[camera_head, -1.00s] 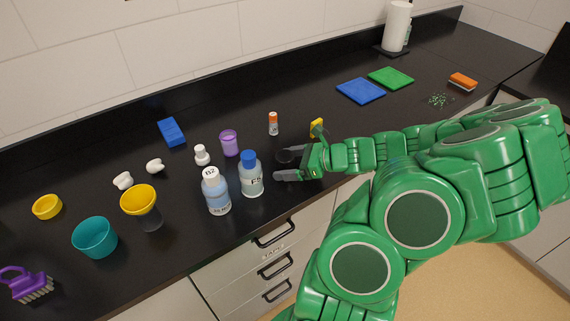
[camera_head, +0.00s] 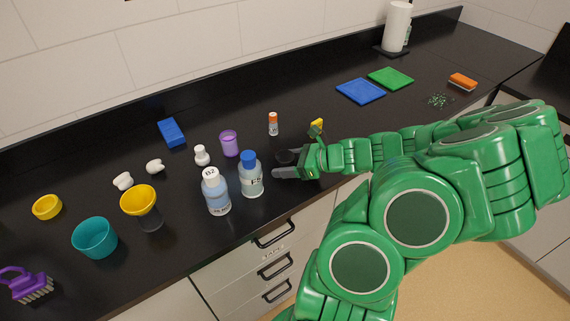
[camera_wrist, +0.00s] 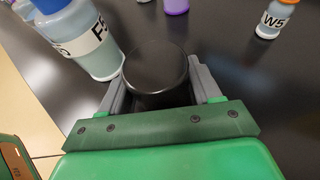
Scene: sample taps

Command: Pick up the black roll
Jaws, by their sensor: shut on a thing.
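The black roll (camera_wrist: 157,72) is a dark, round-ended cylinder in the wrist view, between the two grey fingers of my gripper (camera_wrist: 160,88). My gripper is shut on it, with a finger against each side. In the head view the roll (camera_head: 284,157) is a small dark shape between the fingers of my gripper (camera_head: 284,165), low over the black counter. I cannot tell whether it touches the counter. Its lower part is hidden by my gripper in the wrist view.
The blue-capped bottle (camera_head: 250,178) stands just left of my gripper, with bottle B2 (camera_head: 216,194) beyond it. A yellow item (camera_head: 317,124) is partly hidden behind my wrist.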

